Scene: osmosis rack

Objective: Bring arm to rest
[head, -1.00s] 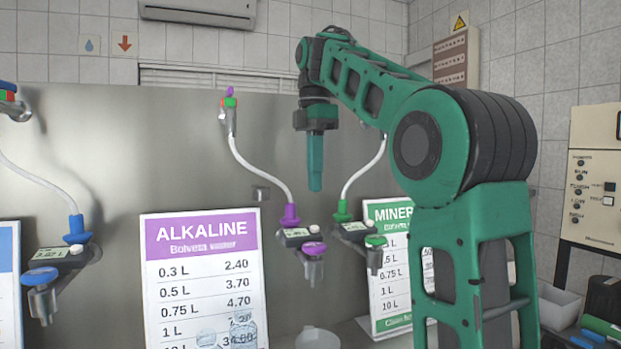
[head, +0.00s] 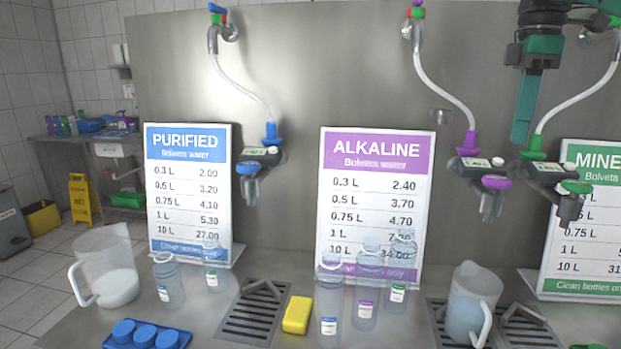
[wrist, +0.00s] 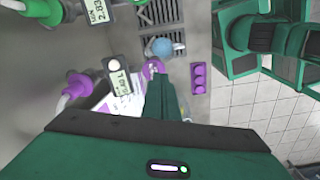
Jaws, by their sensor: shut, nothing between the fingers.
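My gripper (head: 523,108) hangs pointing down at the upper right of the head view, with its green fingers together and nothing between them. It is in front of the steel back panel, near the alkaline tap (head: 485,175) and the mineral tap (head: 562,190). In the wrist view my gripper's green fingers (wrist: 166,100) reach forward from the wrist. The ends of the fingers overlap the view of the counter below. The rest of my arm is mostly outside the head view.
A pitcher (head: 468,305) stands on the right drain grate and another pitcher (head: 105,265) at the left. Several clear bottles (head: 366,290) and a yellow sponge (head: 297,314) are on the counter. Blue caps (head: 145,335) sit at the front. Price signs (head: 375,195) stand behind.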

